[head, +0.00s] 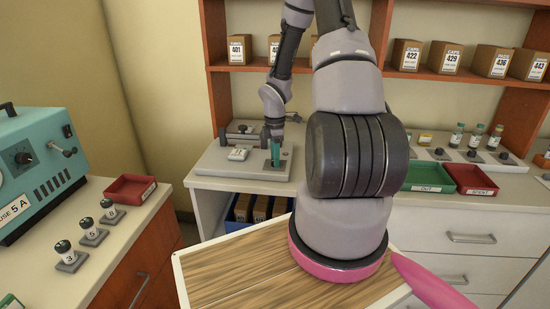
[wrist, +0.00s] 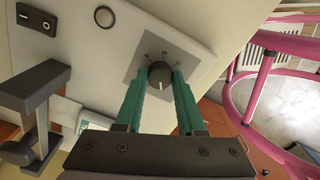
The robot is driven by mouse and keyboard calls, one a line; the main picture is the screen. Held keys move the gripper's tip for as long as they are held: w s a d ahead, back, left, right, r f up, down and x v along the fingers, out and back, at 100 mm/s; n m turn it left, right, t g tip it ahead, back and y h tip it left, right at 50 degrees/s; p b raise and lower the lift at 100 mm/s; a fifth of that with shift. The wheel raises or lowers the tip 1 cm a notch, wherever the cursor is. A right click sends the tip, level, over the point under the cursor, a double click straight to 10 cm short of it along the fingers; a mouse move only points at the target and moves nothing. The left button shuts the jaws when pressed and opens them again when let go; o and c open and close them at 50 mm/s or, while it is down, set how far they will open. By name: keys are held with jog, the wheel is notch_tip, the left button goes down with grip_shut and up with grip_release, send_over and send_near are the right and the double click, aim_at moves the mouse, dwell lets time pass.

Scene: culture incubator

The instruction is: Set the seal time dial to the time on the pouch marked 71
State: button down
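The seal time dial (wrist: 161,72) is a round black knob with a pale pointer line, on a grey square plate with small marks I cannot read. The line points toward the bottom of the wrist view. The plate is on the pale sealer (head: 215,165) on the back counter. My gripper (head: 275,143) reaches down over it. In the wrist view, my gripper's green fingers (wrist: 161,80) lie on both sides of the knob and appear closed against it. A small white pouch (head: 239,153) lies on the sealer left of my gripper; its number is unreadable here.
A black switch (wrist: 30,15) and a round button (wrist: 104,16) are on the sealer. A dark bracket (wrist: 35,100) stands at left. Green (head: 428,176) and red (head: 470,180) trays stand right, with vials behind. A teal machine (head: 35,165) stands on the left counter.

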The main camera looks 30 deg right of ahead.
jog(key=shift+m, duration=0.3)
jog(key=m, duration=0.4)
jog(key=shift+m, duration=0.3)
jog(key=m, duration=0.4)
jog(key=shift+m, duration=0.3)
jog(key=m, duration=0.5)
jog(key=shift+m, duration=2.4)
jog(key=c, duration=0.5)
grip_release()
